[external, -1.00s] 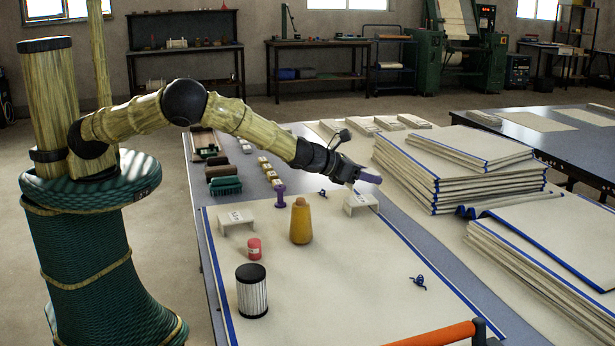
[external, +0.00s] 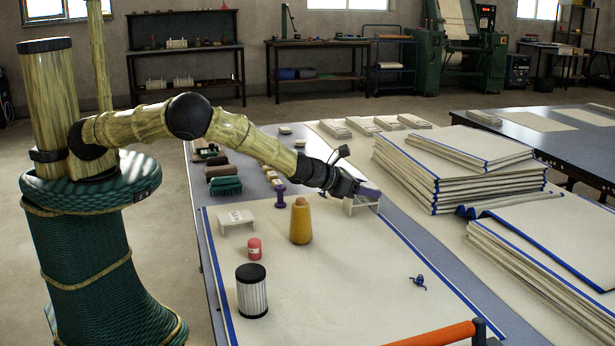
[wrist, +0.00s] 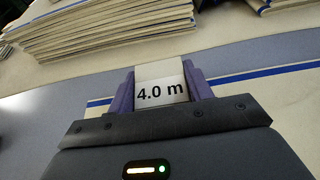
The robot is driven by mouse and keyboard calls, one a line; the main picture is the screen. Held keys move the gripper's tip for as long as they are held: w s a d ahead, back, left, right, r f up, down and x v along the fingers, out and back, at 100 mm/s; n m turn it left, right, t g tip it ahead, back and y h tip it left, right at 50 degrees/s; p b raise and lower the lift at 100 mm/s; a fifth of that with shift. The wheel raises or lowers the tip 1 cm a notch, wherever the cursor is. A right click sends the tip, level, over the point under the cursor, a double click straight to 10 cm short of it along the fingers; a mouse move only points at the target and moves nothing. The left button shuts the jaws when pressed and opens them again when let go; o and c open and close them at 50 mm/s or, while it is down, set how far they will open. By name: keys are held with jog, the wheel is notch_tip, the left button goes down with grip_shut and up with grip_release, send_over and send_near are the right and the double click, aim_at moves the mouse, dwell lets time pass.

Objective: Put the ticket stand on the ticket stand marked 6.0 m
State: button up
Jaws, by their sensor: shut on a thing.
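A white ticket stand (external: 360,208) stands at the far right corner of the cream cloth. In the wrist view it is the ticket stand (wrist: 161,91) marked 4.0 m. My gripper (external: 369,192) is at its top, with purple fingers on both sides of it and shut on it. The stand still appears to be at cloth level; whether its legs touch the cloth I cannot tell. A second white ticket stand (external: 237,221) stands upright at the left of the cloth, apart from my gripper. Its marking is too small to read.
A purple spool (external: 280,196), a red cylinder (external: 254,249), a black-topped striped canister (external: 252,292) and a blue thread tangle (external: 418,282) are nearby. Stacked cloths (external: 455,175) rise at the right. The cloth's front middle is clear.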

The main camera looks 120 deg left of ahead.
jog(key=o, duration=0.9)
jog(key=shift+o, duration=0.2)
jog(key=shift+r, duration=0.15)
jog(key=v, duration=1.2)
